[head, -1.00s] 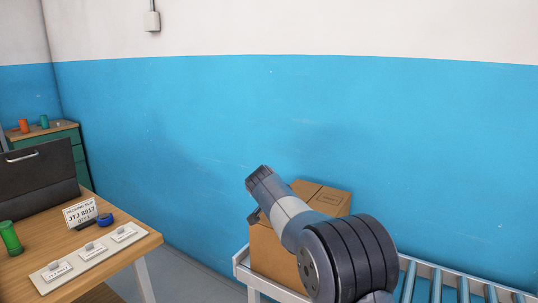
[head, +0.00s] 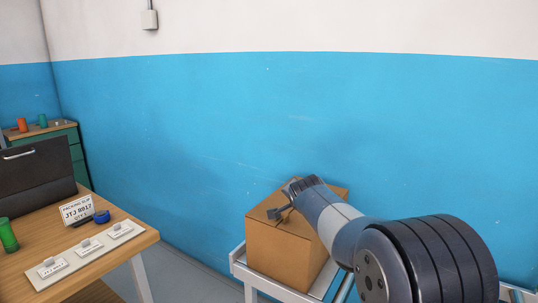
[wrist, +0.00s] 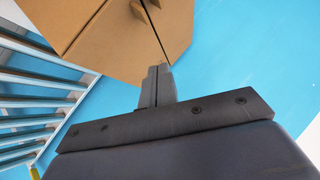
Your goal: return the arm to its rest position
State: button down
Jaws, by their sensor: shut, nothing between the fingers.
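My gripper (head: 278,213) is in front of the top of a cardboard box (head: 275,252) in the head view. In the wrist view my gripper (wrist: 156,80) has its fingers together with nothing between them, and the box (wrist: 115,35) fills the top of the picture behind the fingertips. I cannot tell whether the fingertips touch the box. My arm reaches in from the lower right and hides part of the box and the conveyor.
The box stands on a roller conveyor (head: 238,268), whose rollers (wrist: 30,115) also show in the wrist view. A wooden table (head: 130,248) at the left holds a label tray (head: 75,262), a packing slip sign (head: 76,210) and a green cylinder (head: 8,236). A blue and white wall stands behind.

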jog(key=d+p, duration=0.1)
jog(key=p, duration=0.2)
jog(key=d+r+m+t+y+p, duration=0.1)
jog(key=p, duration=0.2)
jog(key=shift+s, duration=0.4)
jog(key=shift+s+d+p, duration=0.1)
jog(key=shift+d+p, duration=0.05)
jog(key=shift+p, duration=0.55)
jog(key=shift+f, duration=0.15)
